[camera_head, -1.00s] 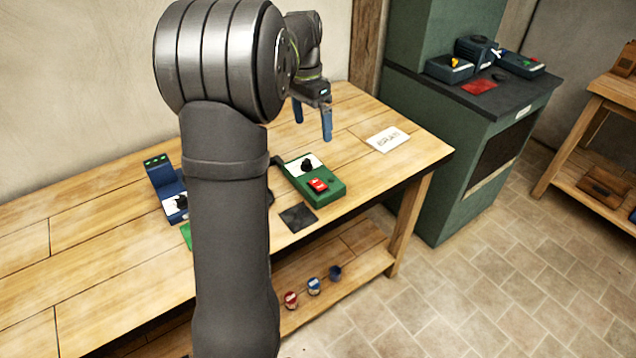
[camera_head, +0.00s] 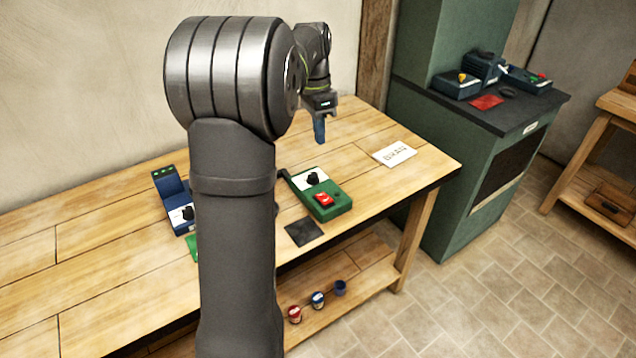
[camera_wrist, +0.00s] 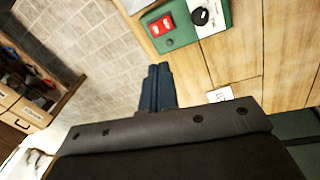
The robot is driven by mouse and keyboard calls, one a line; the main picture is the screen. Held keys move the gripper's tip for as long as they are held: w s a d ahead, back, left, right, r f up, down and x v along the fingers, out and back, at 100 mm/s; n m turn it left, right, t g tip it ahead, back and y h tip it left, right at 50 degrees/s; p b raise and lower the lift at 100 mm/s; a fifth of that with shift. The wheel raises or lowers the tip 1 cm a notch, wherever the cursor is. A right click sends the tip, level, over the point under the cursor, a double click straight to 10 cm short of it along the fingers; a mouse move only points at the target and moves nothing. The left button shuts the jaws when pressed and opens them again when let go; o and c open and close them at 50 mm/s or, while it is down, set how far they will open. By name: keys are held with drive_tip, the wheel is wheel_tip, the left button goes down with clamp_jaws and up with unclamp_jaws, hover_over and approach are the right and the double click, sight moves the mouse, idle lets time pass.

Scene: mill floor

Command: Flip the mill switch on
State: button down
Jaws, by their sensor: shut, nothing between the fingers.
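A green control box (camera_head: 338,211) with a red rocker switch (camera_head: 324,199) and a black knob (camera_head: 312,179) on a white plate lies on the wooden bench. In the wrist view the green box (camera_wrist: 181,40), the red switch (camera_wrist: 161,26) and the knob (camera_wrist: 201,16) show at the top. I cannot tell which way the switch is set. My gripper (camera_head: 320,139) is shut and empty, above the bench behind the box and apart from it. Its blue fingers (camera_wrist: 157,70) are side by side in the wrist view.
A blue device (camera_head: 171,187) with green lights stands left of my arm, partly hidden. A dark square pad (camera_head: 304,231) lies before the green box, and a white card (camera_head: 394,152) lies to its right. A green cabinet (camera_head: 440,195) with other devices on top stands beyond the bench.

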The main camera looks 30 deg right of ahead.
sight(328, 201)
drive_tip(key=m, duration=0.5)
drive_tip(key=s+f+m, duration=0.1)
drive_tip(key=m, duration=0.4)
drive_tip(key=s+f+m, duration=0.1)
drive_tip(key=m, duration=0.4)
drive_tip(key=shift+f+m, duration=0.15)
drive_tip(key=shift+m, duration=0.15)
drive_tip(key=shift+f, duration=0.1)
drive_tip(key=f, duration=0.4)
drive_tip(key=s+f, duration=0.1)
drive_tip(key=f, duration=0.4)
drive_tip(key=s+f, duration=0.1)
drive_tip(key=f, duration=0.3)
drive_tip(key=shift+f, duration=0.35)
